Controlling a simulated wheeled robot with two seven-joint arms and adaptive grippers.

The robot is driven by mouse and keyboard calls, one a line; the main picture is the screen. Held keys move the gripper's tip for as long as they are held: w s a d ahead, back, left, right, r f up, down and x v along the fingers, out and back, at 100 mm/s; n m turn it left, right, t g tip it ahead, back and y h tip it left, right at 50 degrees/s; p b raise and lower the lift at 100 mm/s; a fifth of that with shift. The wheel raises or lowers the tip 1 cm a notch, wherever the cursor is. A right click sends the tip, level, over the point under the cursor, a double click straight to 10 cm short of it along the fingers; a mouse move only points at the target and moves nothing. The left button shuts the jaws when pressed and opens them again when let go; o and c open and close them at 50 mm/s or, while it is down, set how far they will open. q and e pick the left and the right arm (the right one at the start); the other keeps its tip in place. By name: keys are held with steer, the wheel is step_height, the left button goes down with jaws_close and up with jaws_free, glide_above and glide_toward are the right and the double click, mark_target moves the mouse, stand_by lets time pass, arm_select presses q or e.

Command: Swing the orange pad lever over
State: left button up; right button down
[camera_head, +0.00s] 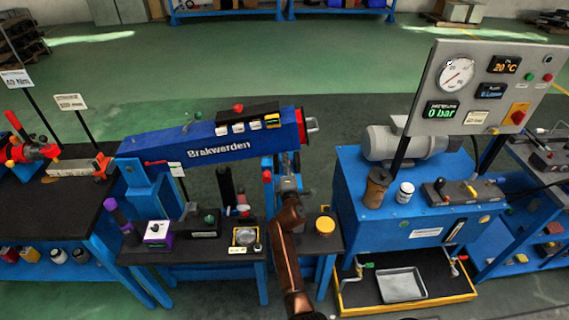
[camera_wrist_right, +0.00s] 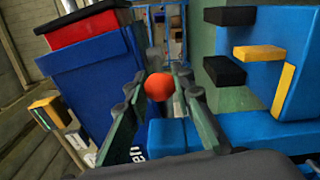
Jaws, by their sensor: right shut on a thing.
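The orange pad lever shows as a round orange knob (camera_wrist_right: 160,87) in the right wrist view, between the fingers of my right gripper (camera_wrist_right: 158,95). The gripper is shut on it, one finger on each side. In the head view my right gripper (camera_head: 287,178) is under the right end of the blue boom (camera_head: 190,140) marked "Brakwerden". Its copper-coloured arm comes up from the bottom. The lever's shaft and mount cannot be made out. My left gripper is not in view.
A low black bench (camera_head: 195,252) holds small boxes, a dish and a yellow-lidded jar (camera_head: 325,226). To the right stands a blue pump cabinet (camera_head: 395,220) with a gauge panel (camera_head: 482,85). Blue and black parts crowd the gripper in the right wrist view. Open green floor lies behind.

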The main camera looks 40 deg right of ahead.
steer(key=shift+s+d+f+b, duration=0.1)
steer(key=shift+s+d+b, duration=0.5)
steer(key=shift+d, duration=0.35)
steer(key=shift+s+d+r+t+b, duration=0.25)
steer(key=shift+d+r+t+b, duration=0.1)
steer(key=shift+d+t, duration=0.15)
steer(key=c, duration=1.9)
jaws_free()
steer(key=shift+o, duration=1.4)
steer(key=shift+w+a, duration=0.15)
steer(key=shift+a, duration=0.15)
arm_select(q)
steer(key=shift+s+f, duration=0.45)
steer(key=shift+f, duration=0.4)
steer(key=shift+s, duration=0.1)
arm_select(e)
steer(key=v, duration=1.2)
